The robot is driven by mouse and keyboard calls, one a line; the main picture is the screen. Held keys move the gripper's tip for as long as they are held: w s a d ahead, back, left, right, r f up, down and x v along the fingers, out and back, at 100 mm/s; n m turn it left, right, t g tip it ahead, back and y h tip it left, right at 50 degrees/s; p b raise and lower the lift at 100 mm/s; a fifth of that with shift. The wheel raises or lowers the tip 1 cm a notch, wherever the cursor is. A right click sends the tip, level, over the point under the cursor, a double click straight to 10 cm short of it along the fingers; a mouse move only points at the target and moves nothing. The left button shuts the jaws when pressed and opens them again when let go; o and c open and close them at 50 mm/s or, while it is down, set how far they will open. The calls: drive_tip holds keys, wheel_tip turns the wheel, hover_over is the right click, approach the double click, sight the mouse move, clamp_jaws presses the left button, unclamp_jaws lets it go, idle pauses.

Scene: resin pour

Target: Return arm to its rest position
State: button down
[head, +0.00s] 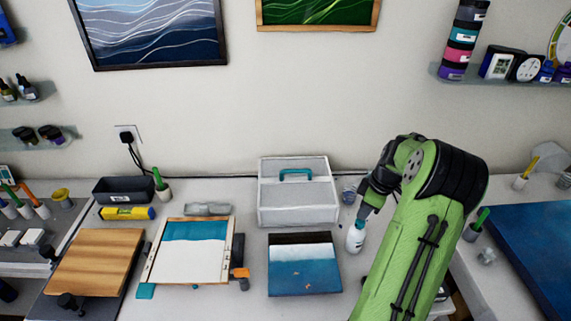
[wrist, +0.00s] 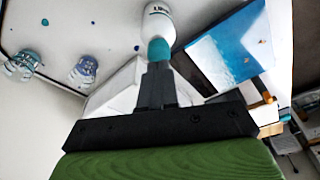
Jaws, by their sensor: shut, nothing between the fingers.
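My green arm reaches in from the lower right of the head view. My gripper (head: 367,205) points down just above a white bottle (head: 355,238) on the table. In the wrist view the gripper's dark fingers (wrist: 158,84) are shut together with nothing between them. Beyond their tips the bottle (wrist: 158,22) shows with its teal cap (wrist: 158,48). The cap lines up with the fingertips there; whether they touch, I cannot tell.
A white case (head: 298,212) with a teal handle stands left of the gripper. A blue seascape panel (head: 304,278) lies in front of it. Clear cups (wrist: 83,70) stand near the bottle. A framed panel (head: 190,254) and wooden board (head: 97,260) lie left.

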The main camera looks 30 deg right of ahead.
drive_tip(key=shift+r, duration=0.1)
drive_tip(key=w+a+r+m+h, duration=0.1)
drive_tip(key=a+r, duration=0.6)
drive_tip(key=a, duration=0.4)
drive_tip(key=a+r+m+h, duration=0.1)
drive_tip(key=a+r, duration=0.6)
drive_tip(key=a, duration=0.3)
drive_tip(key=s+a+r+m+t+y+b, duration=0.1)
drive_tip(key=s+a+r+m+t, duration=0.1)
drive_tip(key=s+a, duration=1.1)
drive_tip(key=shift+a+m+t, duration=0.45)
drive_tip(key=shift+m+t, duration=0.35)
drive_tip(key=shift+m, duration=0.1)
drive_tip(key=shift+s, duration=0.1)
drive_tip(key=shift+d, duration=0.1)
